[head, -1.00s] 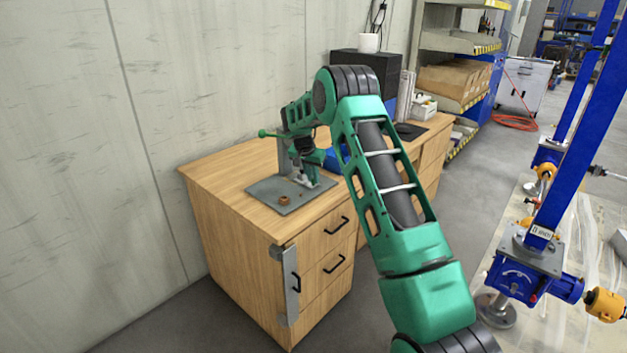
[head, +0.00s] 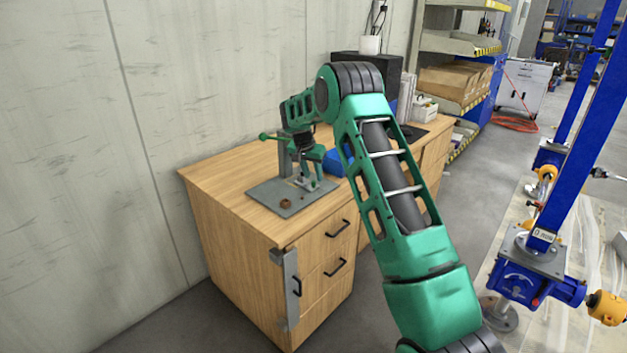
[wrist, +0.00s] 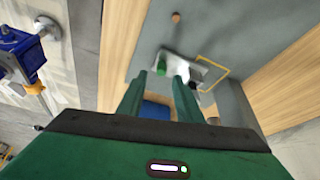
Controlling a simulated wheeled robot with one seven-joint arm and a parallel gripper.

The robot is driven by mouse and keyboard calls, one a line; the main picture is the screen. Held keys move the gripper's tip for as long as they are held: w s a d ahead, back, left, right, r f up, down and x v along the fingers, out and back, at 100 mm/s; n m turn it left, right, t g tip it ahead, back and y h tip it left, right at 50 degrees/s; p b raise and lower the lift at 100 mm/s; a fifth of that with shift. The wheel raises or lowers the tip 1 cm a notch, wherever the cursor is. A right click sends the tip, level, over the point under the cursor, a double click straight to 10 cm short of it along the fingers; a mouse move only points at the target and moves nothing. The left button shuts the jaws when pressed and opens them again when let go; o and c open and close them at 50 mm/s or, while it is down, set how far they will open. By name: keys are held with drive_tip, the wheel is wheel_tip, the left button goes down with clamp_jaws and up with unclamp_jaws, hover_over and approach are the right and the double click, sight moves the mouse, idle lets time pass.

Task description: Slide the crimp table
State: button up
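A grey metal base plate (head: 268,199) lies on the wooden workbench. On it is a small silver table-like piece (wrist: 192,72), likely the crimp table, with a green part (wrist: 161,67) at its left end in the wrist view. A yellow outline is beside its right end. My gripper (wrist: 158,80) points at this piece with its two green fingers apart and nothing clearly between them. In the head view my gripper (head: 310,180) is low over the plate and partly hides the piece. I cannot tell whether the fingers touch it.
A green lever with a ball end (head: 264,137) and a grey upright stand behind my gripper. A small brown round part (head: 286,203) is on the plate's front corner. A blue box (head: 334,162) stands right of the plate. Blue screw jacks (head: 533,257) stand at the right.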

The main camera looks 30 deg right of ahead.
drive_tip(key=v, duration=0.8)
drive_tip(key=shift+d, duration=0.15)
